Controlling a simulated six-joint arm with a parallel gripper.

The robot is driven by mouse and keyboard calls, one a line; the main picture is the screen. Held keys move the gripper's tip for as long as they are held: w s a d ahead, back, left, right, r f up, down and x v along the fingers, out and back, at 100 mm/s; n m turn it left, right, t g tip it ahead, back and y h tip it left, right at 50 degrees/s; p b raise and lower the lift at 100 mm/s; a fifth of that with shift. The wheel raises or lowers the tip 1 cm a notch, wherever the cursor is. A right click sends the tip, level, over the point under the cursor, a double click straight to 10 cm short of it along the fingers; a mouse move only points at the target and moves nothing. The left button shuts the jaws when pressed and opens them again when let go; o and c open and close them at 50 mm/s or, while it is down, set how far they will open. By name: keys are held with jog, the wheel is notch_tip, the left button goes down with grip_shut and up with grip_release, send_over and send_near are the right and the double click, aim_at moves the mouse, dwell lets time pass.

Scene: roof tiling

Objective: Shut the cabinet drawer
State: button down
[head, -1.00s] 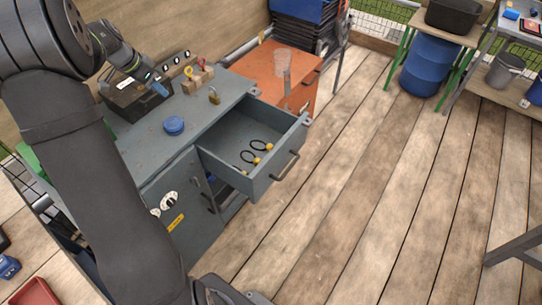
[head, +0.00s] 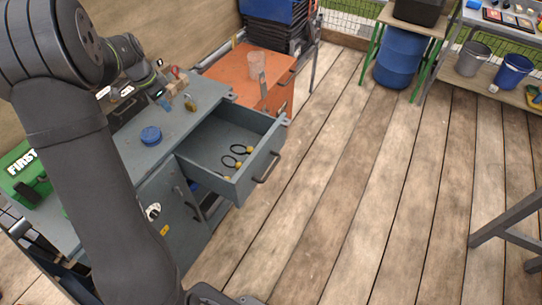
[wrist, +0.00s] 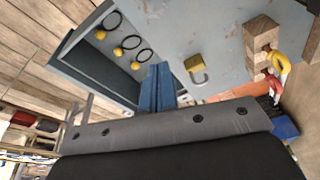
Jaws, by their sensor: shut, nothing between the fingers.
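The cabinet drawer (head: 268,160) stands pulled out from the grey cabinet (head: 172,135) in the head view. Its dark handle (head: 267,167) is on the front panel, and black rings with yellow balls (head: 236,158) lie inside. The open drawer (wrist: 100,68) also shows at upper left in the wrist view.
An orange cabinet (head: 272,72) stands behind the drawer. The plank floor (head: 340,170) in front of the drawer is clear.

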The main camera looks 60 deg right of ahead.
jog(key=s+d+f+m+t+y, duration=0.15)
jog(key=s+d+f+m, duration=0.3)
jog(key=s, duration=0.45)
jog(key=s+d+f+m+t+y, duration=0.1)
jog(key=s+d+f+m+y, duration=0.2)
jog(key=s+d, duration=0.45)
jog(key=m+t+h, duration=0.2)
jog(key=m, duration=0.5)
send_near(274, 154)
jog(key=x, duration=0.2)
jog(key=a+x, duration=0.1)
jog(key=x, duration=0.4)
jog(key=shift+w+a+f, duration=0.15)
jog(key=shift+w+f, duration=0.05)
jog(key=shift+f, duration=0.15)
jog(key=w, duration=2.4)
jog(key=shift+w+r, duration=0.1)
jog(key=shift+w, duration=0.1)
